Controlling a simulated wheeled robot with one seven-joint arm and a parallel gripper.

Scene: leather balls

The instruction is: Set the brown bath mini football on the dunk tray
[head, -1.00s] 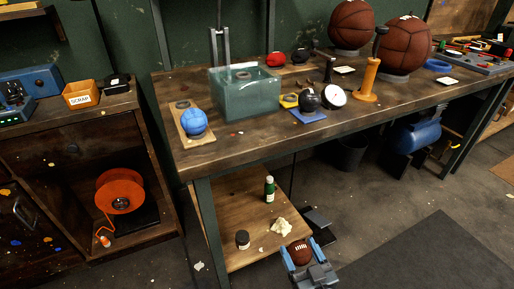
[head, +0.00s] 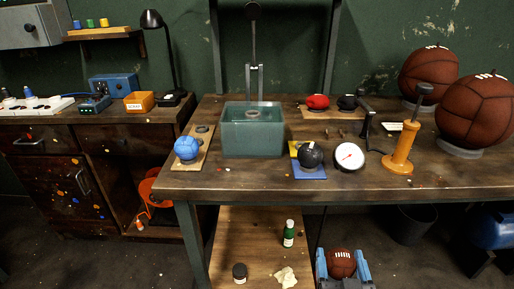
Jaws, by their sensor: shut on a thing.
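The brown mini football (head: 341,262), with white laces, sits between the blue fingers of my gripper (head: 342,266) at the bottom of the head view. My gripper is shut on it, below the level of the workbench top and in front of the lower shelf. A greenish see-through bath (head: 252,133) stands on the bench. A small grey ring seat (head: 253,113) shows at its top, below an upright metal frame (head: 254,78). This seat looks like the dunk tray, but I cannot be certain. My gripper is well apart from the bath, lower and to the right.
A blue ball (head: 187,148) sits on a wooden board left of the bath. A black ball (head: 310,154), a round gauge (head: 349,157) and an orange pump (head: 401,146) stand to the right. The bench front edge (head: 330,195) lies above my gripper. A green bottle (head: 289,233) stands on the lower shelf.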

